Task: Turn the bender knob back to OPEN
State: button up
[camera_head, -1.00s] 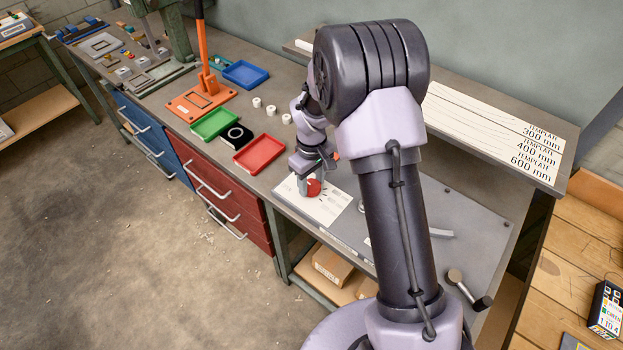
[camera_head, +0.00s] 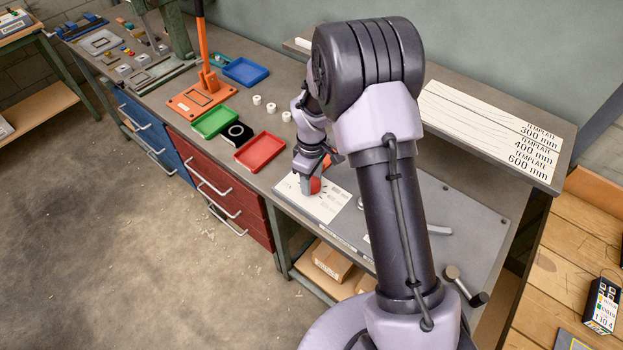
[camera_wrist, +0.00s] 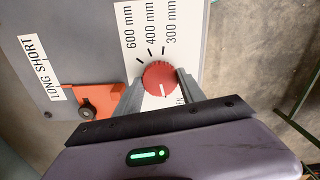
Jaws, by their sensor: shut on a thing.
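The red round bender knob (camera_wrist: 159,78) sits on a white dial plate (camera_wrist: 130,25) in the wrist view. My gripper (camera_wrist: 161,80) is shut on it, one finger on each side. A white pointer line on the knob points toward my wrist, away from the 600 mm, 400 mm and 300 mm marks. Part of a label shows beside the right finger, mostly hidden; only its last letters can be seen. In the head view the knob (camera_head: 316,186) shows red beside my gripper (camera_head: 309,187), on the white plate (camera_head: 325,208).
An orange part with a dark bolt (camera_wrist: 87,113) lies close to the left finger, near a LONG SHORT label (camera_wrist: 45,70). On the bench stand a red tray (camera_head: 260,153), a green tray (camera_head: 214,122) and a blue tray (camera_head: 245,72). A template board (camera_head: 490,130) lies behind.

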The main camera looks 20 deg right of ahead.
aim_at(312, 184)
jog(key=o, duration=1.4)
notch_tip(312, 184, up, 18)
jog(key=p, duration=0.3)
jog(key=shift+f+p, duration=0.25)
jog(key=shift+p, duration=0.15)
jog(key=s+a+r+m+t+y+b, duration=0.1)
jog(key=s+a+r+m+t+b, duration=0.2)
jog(key=s+m+b, duration=0.7)
jog(key=s+f+m+t+b, duration=0.1)
jog(key=s, duration=0.4)
jog(key=s+a+f+m+t+b, duration=0.1)
jog(key=s+b, duration=0.1)
jog(key=s, duration=0.3)
jog(key=s+f+m+y+b, duration=0.1)
jog(key=s+b, duration=0.1)
jog(key=s, duration=0.3)
jog(key=shift+s+a+m+t, duration=0.2)
jog(key=shift+m+t, duration=0.1)
jog(key=shift+t, duration=0.1)
